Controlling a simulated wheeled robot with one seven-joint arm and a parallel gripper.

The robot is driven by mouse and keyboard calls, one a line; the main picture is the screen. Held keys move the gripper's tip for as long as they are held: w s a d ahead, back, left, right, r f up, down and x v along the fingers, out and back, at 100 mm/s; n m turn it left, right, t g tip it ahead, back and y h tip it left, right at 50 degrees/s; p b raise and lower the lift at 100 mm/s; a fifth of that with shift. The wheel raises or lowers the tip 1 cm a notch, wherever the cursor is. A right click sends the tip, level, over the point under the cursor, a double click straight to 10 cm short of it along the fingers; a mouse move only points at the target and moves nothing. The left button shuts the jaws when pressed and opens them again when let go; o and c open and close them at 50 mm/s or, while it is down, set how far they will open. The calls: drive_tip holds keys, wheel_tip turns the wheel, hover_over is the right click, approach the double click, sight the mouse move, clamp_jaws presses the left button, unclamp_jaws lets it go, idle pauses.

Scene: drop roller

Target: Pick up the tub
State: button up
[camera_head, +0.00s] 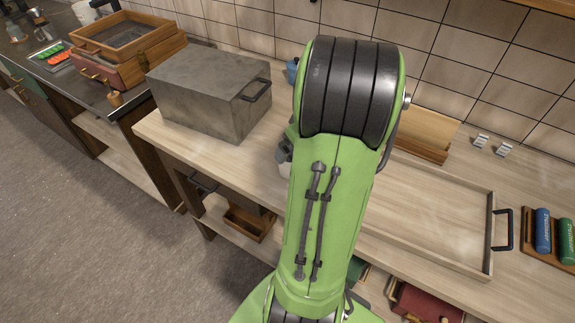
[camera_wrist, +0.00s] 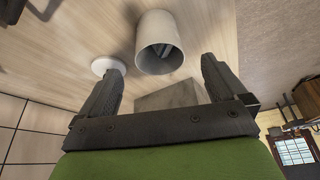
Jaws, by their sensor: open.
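The tub (camera_wrist: 158,28) is a plain whitish cylinder in the upper middle of the wrist view. Its round mouth faces the camera, and something greyish shows inside. My gripper (camera_wrist: 162,68) is open, with one dark finger on each side of the picture. The tub appears beyond the fingertips, roughly between them, with nothing held. A white round disc (camera_wrist: 108,66) lies beside the tub, near the left finger.
A large grey box with a handle (camera_head: 205,92) stands left on the wooden counter (camera_head: 165,138). A wooden tray (camera_head: 430,220) lies right of my arm. Blue and green rolls (camera_head: 543,230) sit farther right. The tiled wall (camera_head: 470,50) bounds the back.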

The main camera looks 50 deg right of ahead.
sight(289, 160)
drive_tip(key=b+x, duration=0.1)
drive_tip(key=x, duration=0.8)
drive_tip(key=shift+w+d+f, duration=0.15)
drive_tip(key=shift+w+f, duration=0.05)
drive_tip(key=shift+f, duration=0.1)
drive_tip(key=shift+r, duration=0.1)
drive_tip(key=shift+c, duration=0.6)
drive_tip(key=c, duration=1)
